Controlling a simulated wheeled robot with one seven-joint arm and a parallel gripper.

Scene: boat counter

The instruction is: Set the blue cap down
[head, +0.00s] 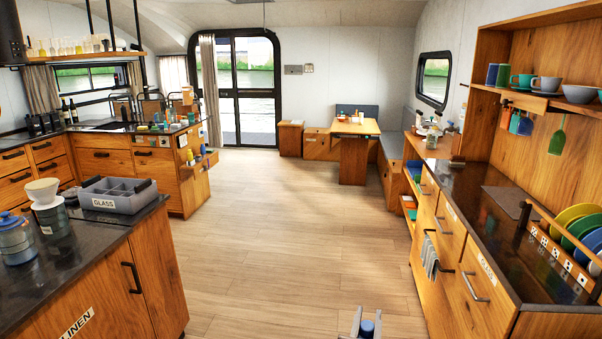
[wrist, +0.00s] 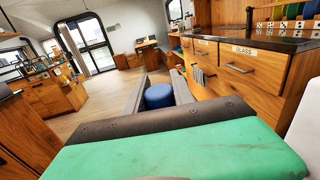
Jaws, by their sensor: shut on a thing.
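The blue cap (wrist: 159,95) is a small round blue piece held between the two fingers of my gripper (wrist: 158,88), which is shut on it in the wrist view. In the head view my gripper (head: 367,323) shows at the bottom edge, with the blue cap (head: 367,328) between its fingers. The cap is in the air over the open floor, apart from any counter. Its underside is hidden.
A dark counter (head: 487,216) with drawers runs along the right. At the left a counter (head: 95,245) holds a grey tray (head: 118,200) labelled GLASS, a blue-lidded jar (head: 15,238) and a pour-over coffee maker (head: 47,205). The wooden floor (head: 290,230) between is clear.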

